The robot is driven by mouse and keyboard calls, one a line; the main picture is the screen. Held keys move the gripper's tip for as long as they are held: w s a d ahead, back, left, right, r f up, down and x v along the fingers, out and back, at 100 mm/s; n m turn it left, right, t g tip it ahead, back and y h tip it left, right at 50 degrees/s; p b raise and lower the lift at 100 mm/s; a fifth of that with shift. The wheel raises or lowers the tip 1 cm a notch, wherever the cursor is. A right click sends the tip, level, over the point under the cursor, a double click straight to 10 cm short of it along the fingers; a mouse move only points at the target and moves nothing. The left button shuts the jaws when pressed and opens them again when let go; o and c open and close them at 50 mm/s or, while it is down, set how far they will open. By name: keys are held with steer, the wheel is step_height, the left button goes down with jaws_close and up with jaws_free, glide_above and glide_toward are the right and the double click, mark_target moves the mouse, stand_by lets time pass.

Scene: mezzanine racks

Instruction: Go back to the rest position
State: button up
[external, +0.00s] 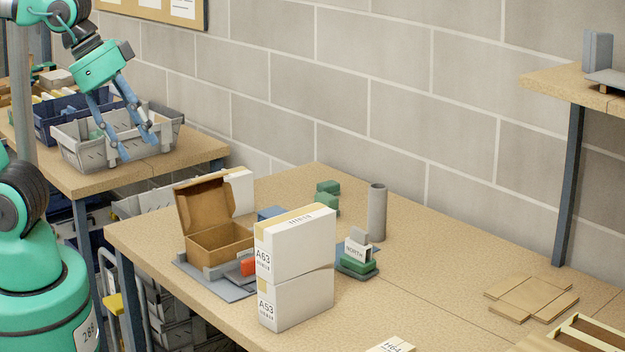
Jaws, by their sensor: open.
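My gripper (136,148) is at the upper left, pointing down over a grey crate (84,160) on the back left table. Its two blue fingers are spread apart and I see nothing held between them. The fingertips overlap the crate's near wall in this view, and I cannot tell whether they are inside it or in front of it. A small green thing shows inside the crate behind the fingers. My arm comes in from the top left.
An open cardboard box (221,246) stands on a grey mat on the front table (420,250). White boxes marked A63 (300,240) and A53 (300,303) are stacked beside it. A grey cylinder (377,212) stands behind. A raised shelf (575,86) is at right.

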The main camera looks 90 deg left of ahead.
steer(key=shift+f+b, duration=1.6)
steer(key=shift+f, duration=0.6)
